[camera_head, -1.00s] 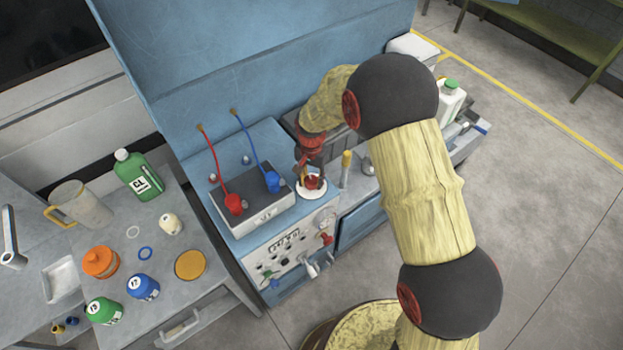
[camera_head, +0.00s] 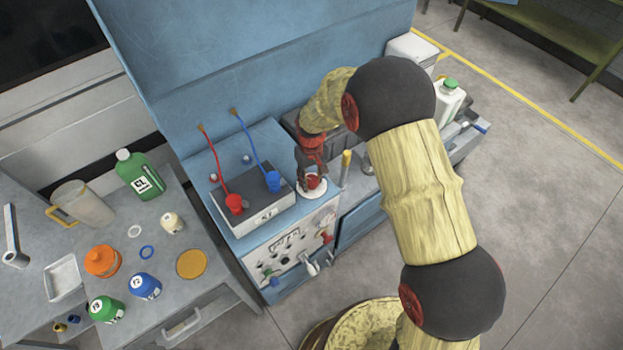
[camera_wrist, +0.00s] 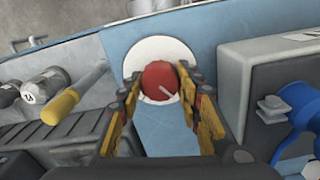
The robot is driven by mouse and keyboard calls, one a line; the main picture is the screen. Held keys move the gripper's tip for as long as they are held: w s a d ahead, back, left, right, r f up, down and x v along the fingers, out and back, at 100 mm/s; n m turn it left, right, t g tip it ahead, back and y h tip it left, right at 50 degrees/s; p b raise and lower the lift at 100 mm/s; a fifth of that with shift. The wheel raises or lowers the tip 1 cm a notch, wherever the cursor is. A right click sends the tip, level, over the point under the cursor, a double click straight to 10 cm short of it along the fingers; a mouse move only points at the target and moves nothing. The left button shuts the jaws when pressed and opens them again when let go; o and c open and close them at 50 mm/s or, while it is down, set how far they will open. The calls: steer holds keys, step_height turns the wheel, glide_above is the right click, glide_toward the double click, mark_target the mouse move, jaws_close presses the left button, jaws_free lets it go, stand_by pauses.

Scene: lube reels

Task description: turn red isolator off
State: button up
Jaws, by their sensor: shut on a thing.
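The red isolator is a round red knob (camera_head: 313,181) on a white round plate (camera_head: 311,193) on top of the blue cabinet. In the wrist view the red knob (camera_wrist: 159,77) has a short pale line slanting down to the right, on the white plate (camera_wrist: 150,51). My gripper (camera_head: 309,176) points down at the knob from above. In the wrist view my gripper (camera_wrist: 160,88) has its yellow-and-black fingers on either side of the knob, shut on it. The fingers hide part of the knob's sides.
Left of the knob is a grey box (camera_head: 262,208) with a red plug (camera_head: 235,203) and a blue plug (camera_head: 273,181) on cables. The blue back panel (camera_head: 270,60) rises behind. Switches sit on the cabinet front below.

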mark_target(311, 180)
steer(key=shift+n, duration=1)
steer(key=o, duration=1.2)
steer(key=shift+c, duration=0.2)
steer(key=shift+r, duration=0.1)
step_height(311, 180, up, 12)
